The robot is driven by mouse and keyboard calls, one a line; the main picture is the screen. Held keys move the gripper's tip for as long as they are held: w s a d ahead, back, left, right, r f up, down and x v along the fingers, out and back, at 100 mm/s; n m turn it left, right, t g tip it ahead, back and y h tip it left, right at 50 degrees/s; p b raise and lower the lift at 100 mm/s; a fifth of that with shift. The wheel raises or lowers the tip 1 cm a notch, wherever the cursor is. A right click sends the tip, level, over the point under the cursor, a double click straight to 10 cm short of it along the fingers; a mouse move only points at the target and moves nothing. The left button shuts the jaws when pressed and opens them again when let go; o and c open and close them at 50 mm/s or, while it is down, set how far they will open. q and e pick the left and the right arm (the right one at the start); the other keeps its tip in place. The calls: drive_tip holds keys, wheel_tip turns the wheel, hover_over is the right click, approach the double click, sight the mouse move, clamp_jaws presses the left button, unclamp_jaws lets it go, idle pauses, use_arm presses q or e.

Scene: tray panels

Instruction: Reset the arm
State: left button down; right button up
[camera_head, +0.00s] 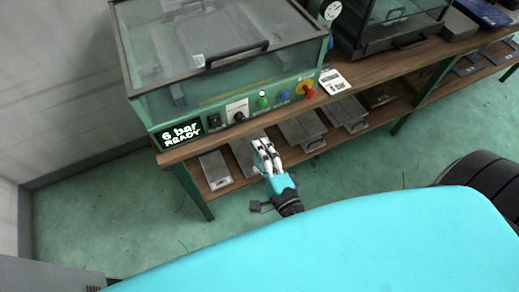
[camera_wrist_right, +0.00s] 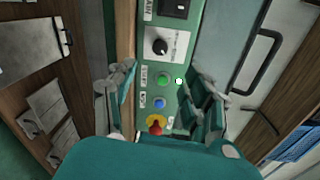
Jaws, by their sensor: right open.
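My right gripper (camera_head: 266,150) is open, in front of the green machine's control panel (camera_head: 225,117) and over the bench's lower shelf in the head view. In the right wrist view the fingers (camera_wrist_right: 160,90) stand apart on either side of the panel, with nothing between them. The panel carries a black knob (camera_wrist_right: 160,46), a green button (camera_wrist_right: 163,80), a blue button (camera_wrist_right: 159,103) and a red knob on yellow (camera_wrist_right: 155,125). A display (camera_head: 181,132) reads "6 bar READY". My left gripper is not in view.
The machine's clear lid (camera_head: 200,40) with a black handle (camera_head: 237,54) is down. Grey metal plates (camera_head: 302,128) lie on the lower shelf. A white card (camera_head: 333,82) lies on the wooden bench top. A second dark-framed box (camera_head: 395,25) stands at right. Green floor is open at left.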

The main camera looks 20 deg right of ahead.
drive_tip(key=s+f+n+g+y, duration=0.1)
drive_tip(key=s+f+n+g, duration=0.25)
drive_tip(key=f, duration=0.65)
drive_tip(key=s+f+n+g, duration=0.25)
drive_tip(key=f+n, duration=0.25)
drive_tip(key=f, duration=0.5)
drive_tip(key=s+f+n+g+y, duration=0.1)
drive_tip(key=s+f+n+g, duration=0.3)
drive_tip(key=f, duration=0.6)
drive_tip(key=s+d+f+n+g+h, duration=0.1)
drive_tip(key=s+d+f+n+g, duration=0.1)
drive_tip(key=s, duration=0.5)
drive_tip(key=s+d+f+n+g, duration=0.2)
drive_tip(key=s+d+f+n, duration=0.1)
drive_tip(key=s+f, duration=0.4)
drive_tip(key=s+d+f+n+g+h, duration=0.1)
drive_tip(key=s+d+f+n+g, duration=0.1)
drive_tip(key=s, duration=0.5)
wheel_tip(320, 180, down, 3)
drive_tip(key=d+n, duration=0.1)
drive_tip(key=n, duration=0.1)
drive_tip(key=shift+s+f+n+g+h, duration=0.15)
drive_tip(key=shift+s+n+g+h, duration=0.15)
drive_tip(key=shift+n, duration=0.05)
